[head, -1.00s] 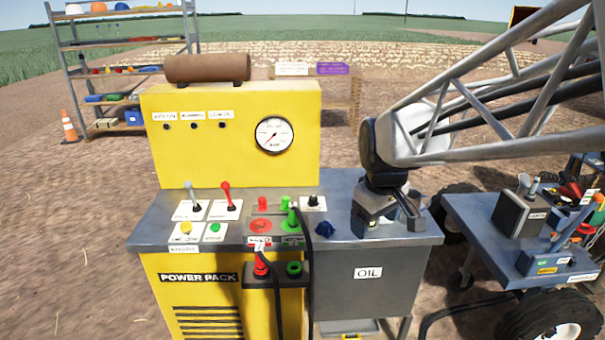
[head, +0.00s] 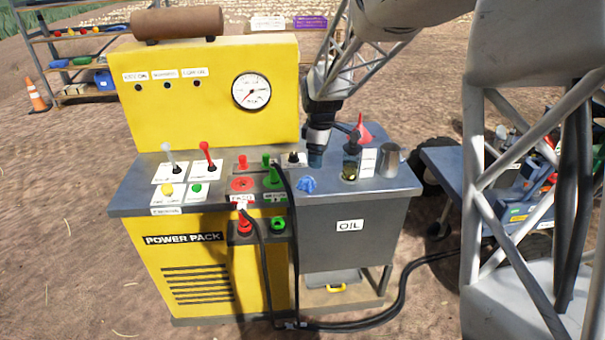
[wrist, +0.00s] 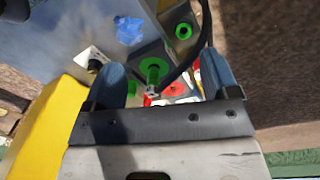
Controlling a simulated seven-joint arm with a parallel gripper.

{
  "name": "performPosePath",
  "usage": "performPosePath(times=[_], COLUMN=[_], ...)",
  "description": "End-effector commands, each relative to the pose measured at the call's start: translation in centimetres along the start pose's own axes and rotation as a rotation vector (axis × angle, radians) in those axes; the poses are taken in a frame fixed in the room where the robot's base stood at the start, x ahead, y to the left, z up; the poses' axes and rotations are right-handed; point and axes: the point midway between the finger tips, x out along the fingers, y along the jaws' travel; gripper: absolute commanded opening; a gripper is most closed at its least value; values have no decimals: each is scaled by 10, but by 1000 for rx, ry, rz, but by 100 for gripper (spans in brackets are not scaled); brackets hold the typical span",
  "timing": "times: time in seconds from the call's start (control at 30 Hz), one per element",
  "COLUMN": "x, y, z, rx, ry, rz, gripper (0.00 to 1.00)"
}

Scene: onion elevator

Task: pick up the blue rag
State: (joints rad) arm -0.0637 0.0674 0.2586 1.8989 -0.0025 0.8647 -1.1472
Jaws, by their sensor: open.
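The blue rag (head: 307,184) lies crumpled on the grey tabletop above the OIL tank, near its front edge. In the wrist view the rag (wrist: 129,30) is at the upper left, beyond the fingertips and not between them. My gripper (head: 316,158) points down over the tabletop, just behind and slightly right of the rag in the head view. In the wrist view my gripper (wrist: 164,75) has its two blue fingers spread apart. The green lever and coupling show between them, farther off. Nothing is held.
The yellow power pack (head: 200,85) stands left, with levers and green and red couplings (head: 269,175) beside the rag. A bottle (head: 351,163), a red funnel (head: 362,130) and a metal cup (head: 388,160) stand right. A black hose (head: 292,240) hangs in front.

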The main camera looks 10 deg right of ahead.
Motion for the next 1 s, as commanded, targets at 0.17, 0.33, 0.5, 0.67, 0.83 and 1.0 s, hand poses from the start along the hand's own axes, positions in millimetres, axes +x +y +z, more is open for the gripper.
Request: performPosePath(times=[0.17,0.33,0.5,0.67,0.83,1.0], x=[35,67,92,103,106,105], y=[30,56,74,82,83,83], z=[-20,-38,-50,-56,-57,-57], rx=[-118,-229,-311,-350,-359,-359], ry=[-7,-9,-11,-11,-11,-11], rz=[-20,-34,-46,-50,-51,-51], gripper=[81,81,81,81,81,81])
